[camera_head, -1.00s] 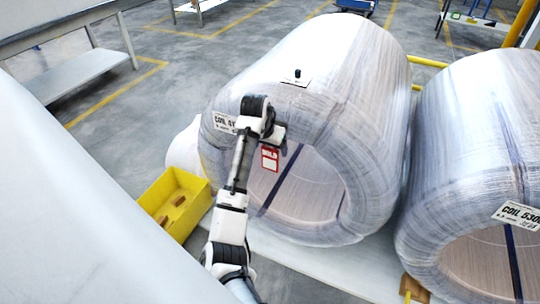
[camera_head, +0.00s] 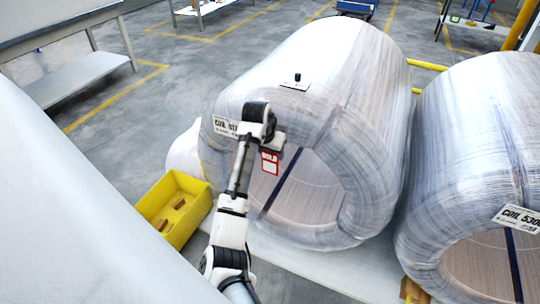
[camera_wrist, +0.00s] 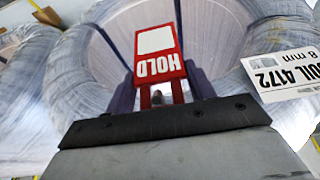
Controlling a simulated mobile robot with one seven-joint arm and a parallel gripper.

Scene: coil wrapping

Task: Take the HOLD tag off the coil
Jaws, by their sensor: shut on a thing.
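The red HOLD tag (camera_head: 270,163) with a white panel hangs in front of the bore of the film-wrapped coil (camera_head: 350,90). In the wrist view the tag (camera_wrist: 158,50) appears upside down, its two red straps running down between the fingers. My gripper (camera_head: 274,140) is at the upper edge of the bore, shut on the tag's straps; it also shows in the wrist view (camera_wrist: 160,98). Whether the straps are still attached to the coil is hidden. The coil's white label (camera_wrist: 285,72) reads 4172, 8 mm.
A second wrapped coil (camera_head: 455,130) labelled COIL 5300 stands close on the right. A yellow bin (camera_head: 153,197) with small brown pieces lies at lower left. A small dark-knobbed device (camera_head: 297,82) sits on the first coil. Grey floor (camera_head: 120,125) is open at left.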

